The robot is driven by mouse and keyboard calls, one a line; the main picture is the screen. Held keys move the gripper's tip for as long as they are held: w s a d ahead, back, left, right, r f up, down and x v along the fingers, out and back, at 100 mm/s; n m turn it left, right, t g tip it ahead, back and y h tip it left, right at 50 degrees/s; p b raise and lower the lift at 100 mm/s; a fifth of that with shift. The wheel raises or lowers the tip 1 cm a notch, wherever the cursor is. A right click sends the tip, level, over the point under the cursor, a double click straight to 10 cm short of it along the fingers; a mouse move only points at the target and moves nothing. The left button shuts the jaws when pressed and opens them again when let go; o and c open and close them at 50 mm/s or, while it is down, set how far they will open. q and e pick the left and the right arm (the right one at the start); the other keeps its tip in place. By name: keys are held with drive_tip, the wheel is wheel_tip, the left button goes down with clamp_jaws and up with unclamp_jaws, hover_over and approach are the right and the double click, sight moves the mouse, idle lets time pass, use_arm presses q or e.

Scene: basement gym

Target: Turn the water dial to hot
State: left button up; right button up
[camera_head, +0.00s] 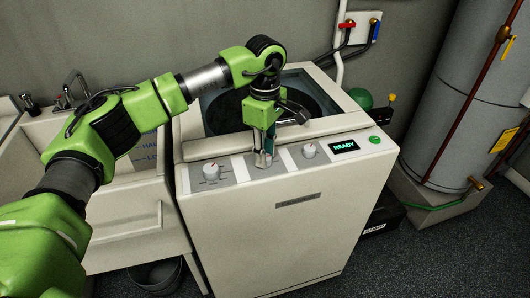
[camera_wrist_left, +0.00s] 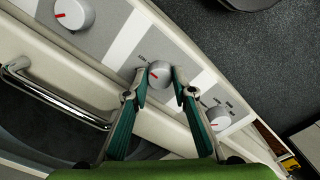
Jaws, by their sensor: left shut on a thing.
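My left gripper (camera_head: 264,160) reaches down onto the panel and is shut on the middle dial (camera_wrist_left: 159,74). The left dial (camera_head: 211,171) and the right dial (camera_head: 309,151) stand free. Labels are too small to read surely. My right gripper is not in view.
The display (camera_head: 344,146) reads READY, beside a green button (camera_head: 375,139). The lid is open behind the panel, showing the dark drum (camera_head: 225,112). A sink (camera_head: 125,205) stands left, a grey tank (camera_head: 460,90) right. Red and blue valves (camera_head: 347,25) are on the wall.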

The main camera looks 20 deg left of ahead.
use_arm(q)
drive_tip(key=o, duration=1.1)
drive_tip(key=shift+r, duration=0.15)
wheel_tip(320, 180, up, 12)
